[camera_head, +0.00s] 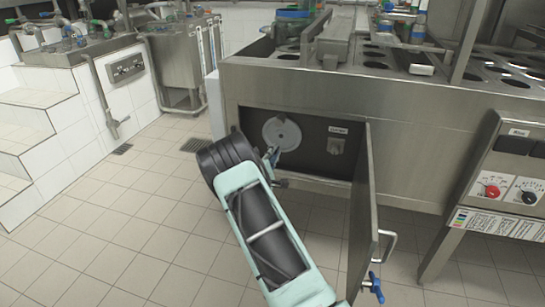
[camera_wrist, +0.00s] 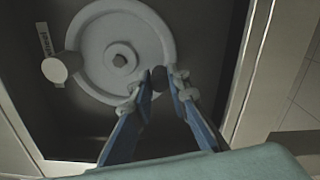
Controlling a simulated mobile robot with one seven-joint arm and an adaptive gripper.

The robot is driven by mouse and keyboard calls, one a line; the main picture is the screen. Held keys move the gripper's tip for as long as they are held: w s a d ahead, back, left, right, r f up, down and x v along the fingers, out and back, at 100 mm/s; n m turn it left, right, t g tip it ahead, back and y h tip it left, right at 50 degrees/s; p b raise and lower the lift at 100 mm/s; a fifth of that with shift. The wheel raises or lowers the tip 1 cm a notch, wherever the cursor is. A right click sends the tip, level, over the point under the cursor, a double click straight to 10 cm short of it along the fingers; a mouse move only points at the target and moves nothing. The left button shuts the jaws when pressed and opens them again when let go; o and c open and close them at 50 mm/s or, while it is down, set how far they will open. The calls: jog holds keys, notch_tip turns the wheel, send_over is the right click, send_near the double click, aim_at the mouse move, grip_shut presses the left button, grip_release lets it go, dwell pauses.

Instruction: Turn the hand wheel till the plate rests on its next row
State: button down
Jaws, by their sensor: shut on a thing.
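The grey hand wheel (camera_head: 282,134) sits inside an open cabinet in the front of the steel machine. It fills the upper middle of the wrist view (camera_wrist: 92,48), with a hub nut at its centre. My gripper (camera_wrist: 161,88) has its two blue fingers closed around a dark handle (camera_wrist: 160,76) at the wheel's rim. In the head view my gripper (camera_head: 272,158) is partly hidden at the wheel's lower edge. A steel plate with rows of dark round holes (camera_head: 455,74) lies on top of the machine. Its row position cannot be told.
The cabinet door (camera_head: 364,215) stands open to the right of my arm. A control panel (camera_head: 510,180) is at the far right. Tiled floor (camera_head: 110,235) is clear at the left.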

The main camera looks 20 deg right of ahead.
jog(key=shift+w+a+r+m+b, duration=0.1)
jog(key=shift+w+a+m+b, duration=0.15)
jog(key=shift+m, duration=0.2)
jog(key=shift+w+a+r+m+b, duration=0.15)
jog(key=shift+a+m, duration=0.15)
jog(key=shift+m, duration=0.15)
jog(key=shift+s, duration=0.1)
jog(key=c, duration=1.8)
grip_release()
jog(key=shift+c, duration=0.2)
jog(key=shift+s, duration=0.1)
jog(key=shift+s+a+f, duration=0.1)
jog(key=shift+s+a, duration=0.1)
jog(key=shift+s, duration=0.1)
jog(key=v, duration=1.1)
jog(key=shift+a, duration=0.1)
